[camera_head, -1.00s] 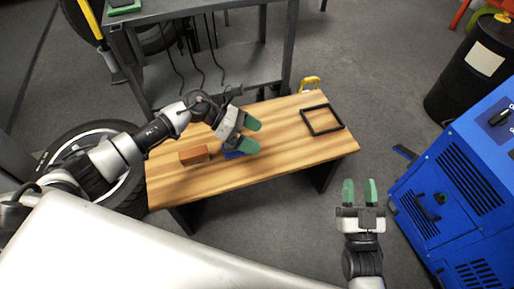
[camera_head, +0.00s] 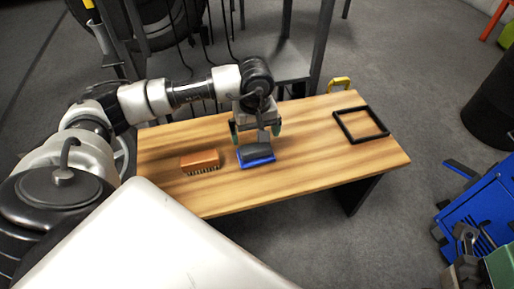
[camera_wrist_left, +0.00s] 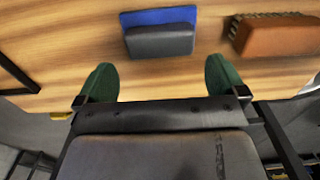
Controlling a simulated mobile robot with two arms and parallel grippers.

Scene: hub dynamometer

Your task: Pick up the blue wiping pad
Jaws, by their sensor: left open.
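The blue wiping pad (camera_head: 257,161) lies on the wooden bench, with a dark grey block on its top as a grip. It also shows in the left wrist view (camera_wrist_left: 158,16), just beyond the fingertips and between their lines. My left gripper (camera_head: 256,133) points down above and slightly behind the pad, its green fingers spread and empty. In the left wrist view both green fingers (camera_wrist_left: 161,75) stand apart with bare wood between them. My right gripper (camera_head: 478,268) shows only partly at the lower right corner, and its fingers cannot be made out clearly.
A brown brush with bristles (camera_head: 200,161) lies on the bench (camera_head: 310,170) left of the pad. A black square frame (camera_head: 361,124) lies at the bench's right end. A yellow handle-like item (camera_head: 340,84) stands at the back edge. Wood between pad and frame is clear.

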